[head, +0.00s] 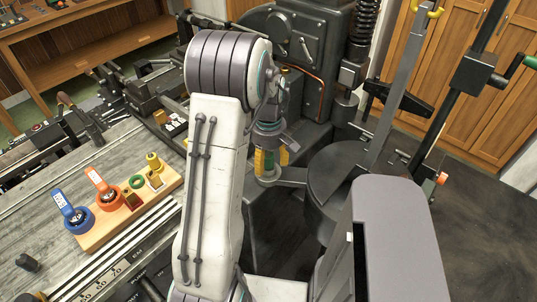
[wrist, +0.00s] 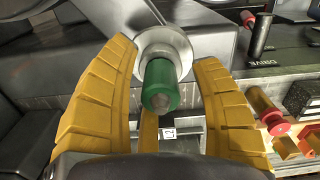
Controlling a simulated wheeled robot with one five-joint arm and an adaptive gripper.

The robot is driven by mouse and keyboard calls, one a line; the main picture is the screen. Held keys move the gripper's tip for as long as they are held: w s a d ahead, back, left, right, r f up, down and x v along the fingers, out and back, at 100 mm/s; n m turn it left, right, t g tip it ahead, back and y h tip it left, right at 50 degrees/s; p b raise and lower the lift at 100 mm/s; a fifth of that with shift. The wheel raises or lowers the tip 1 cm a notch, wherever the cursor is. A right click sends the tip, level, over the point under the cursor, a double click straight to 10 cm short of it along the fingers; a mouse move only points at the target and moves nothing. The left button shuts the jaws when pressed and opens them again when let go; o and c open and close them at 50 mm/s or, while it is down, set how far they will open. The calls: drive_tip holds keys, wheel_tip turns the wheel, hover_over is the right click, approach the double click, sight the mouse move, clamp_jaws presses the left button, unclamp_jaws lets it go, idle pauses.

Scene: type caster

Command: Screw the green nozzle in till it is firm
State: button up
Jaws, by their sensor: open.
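The green nozzle (wrist: 161,86) shows in the wrist view as a short green cylinder with a pale blunt tip. Its other end meets a round metal collar (wrist: 178,45); how deep it sits in there cannot be told. My gripper (wrist: 168,62) is open, with one yellow finger on each side of the nozzle and visible gaps between. In the head view my gripper (head: 271,160) is beside the dark machine, with a bit of the green nozzle (head: 269,160) between its fingers. My arm hides part of the machine there.
A wooden board (head: 98,238) on the grey bench at left holds blue (head: 75,215) and orange (head: 104,190) tagged tools, a green ring (head: 136,181) and brass pieces. The dark machine body (head: 305,60) stands close behind my gripper. A red-flanged spool (wrist: 268,113) is right in the wrist view.

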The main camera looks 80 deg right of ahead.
drive_tip(key=shift+o, duration=0.2)
drive_tip(key=shift+f, duration=0.15)
clamp_jaws()
drive_tip(key=shift+c, duration=2.3)
unclamp_jaws()
drive_tip(key=n, duration=0.4)
drive_tip(key=n+b, duration=0.1)
drive_tip(key=n, duration=0.4)
drive_tip(key=shift+d, duration=0.1)
drive_tip(key=n, duration=1)
